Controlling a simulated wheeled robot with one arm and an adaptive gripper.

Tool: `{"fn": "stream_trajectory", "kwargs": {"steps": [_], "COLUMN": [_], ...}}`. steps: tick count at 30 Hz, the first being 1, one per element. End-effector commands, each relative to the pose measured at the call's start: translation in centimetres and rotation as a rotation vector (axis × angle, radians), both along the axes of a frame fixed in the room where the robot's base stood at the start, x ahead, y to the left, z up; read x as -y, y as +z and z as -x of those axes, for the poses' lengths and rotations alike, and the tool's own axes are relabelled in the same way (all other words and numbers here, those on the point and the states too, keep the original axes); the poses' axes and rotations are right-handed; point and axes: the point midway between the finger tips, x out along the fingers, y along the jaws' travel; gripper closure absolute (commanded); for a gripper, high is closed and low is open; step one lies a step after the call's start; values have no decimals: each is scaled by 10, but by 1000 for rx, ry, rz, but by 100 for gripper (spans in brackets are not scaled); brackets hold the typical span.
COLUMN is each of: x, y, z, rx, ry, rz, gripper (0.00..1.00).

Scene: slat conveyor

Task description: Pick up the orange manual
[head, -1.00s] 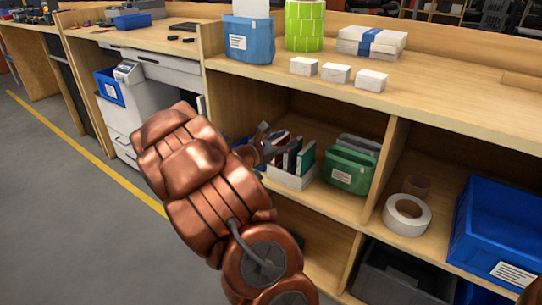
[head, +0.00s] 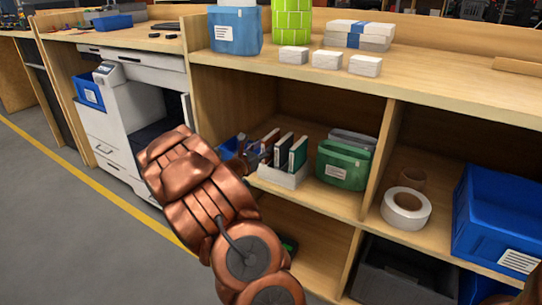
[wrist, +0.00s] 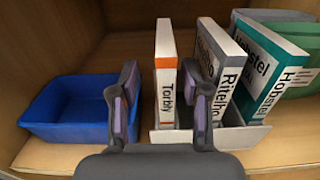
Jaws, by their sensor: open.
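In the wrist view, the orange manual (wrist: 166,75) stands upright, with a white spine, an orange band and the word "Torbly". It is at the left end of a white holder (wrist: 240,137). A grey manual (wrist: 217,75) and a teal manual (wrist: 272,75) lean beside it. My gripper (wrist: 160,85) is open, with its fingertips to the left and right of the orange manual's spine. I cannot tell how deep the fingers reach. In the head view, my gripper (head: 254,150) is at the shelf in front of the holder, and my arm hides part of it.
A blue bin (wrist: 75,110) stands left of the holder on the same shelf. A green bin (head: 343,165) stands to its right. A wooden divider (head: 381,150) separates this compartment from one with a tape roll (head: 406,210) and a large blue crate (head: 500,215).

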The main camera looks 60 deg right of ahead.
Motion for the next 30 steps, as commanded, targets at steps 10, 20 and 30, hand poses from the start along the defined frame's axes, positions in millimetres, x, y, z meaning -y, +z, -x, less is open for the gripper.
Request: {"fn": "stream_trajectory", "kwargs": {"steps": [10,20,30], "x": [40,61,60], "y": [-1,3,3], "z": [6,4,4], "rx": [2,-1,-1], "ry": [-7,-3,-3], "rz": [-1,1,0], "gripper": [53,53,74]}}
